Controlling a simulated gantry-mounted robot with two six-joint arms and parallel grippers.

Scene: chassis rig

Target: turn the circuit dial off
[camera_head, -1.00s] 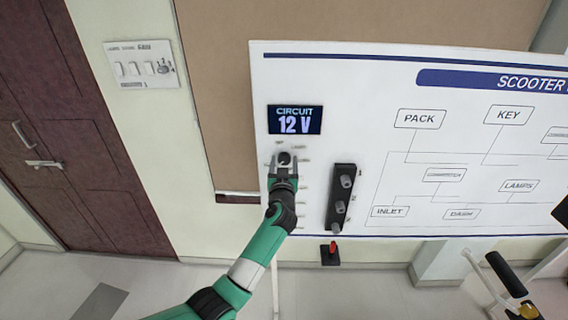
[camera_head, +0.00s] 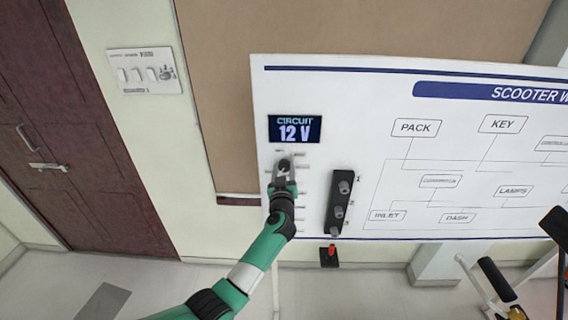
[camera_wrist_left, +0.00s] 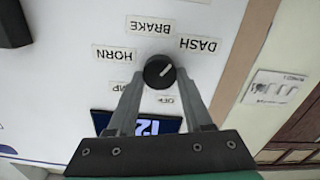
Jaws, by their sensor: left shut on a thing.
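The circuit dial is a round black knob (camera_wrist_left: 159,72) with a pale pointer line, in the left wrist view. Labels DASH, BRAKE, HORN and OFF stand around it, with another partly hidden. The pointer slants toward the DASH side, away from the OFF label (camera_wrist_left: 165,99). My left gripper (camera_head: 284,163) is at the dial on the board, below the display (camera_head: 295,129) reading CIRCUIT 12 V. Its two fingers (camera_wrist_left: 158,84) are shut on the knob's sides. In the head view the gripper mostly hides the knob. My right gripper is not clearly in view.
A black strip with several grey knobs (camera_head: 340,201) is mounted right of the dial. A red-topped switch (camera_head: 331,250) sits below it. The white board (camera_head: 400,90) carries labelled boxes. A wall switch plate (camera_head: 145,71) is at upper left.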

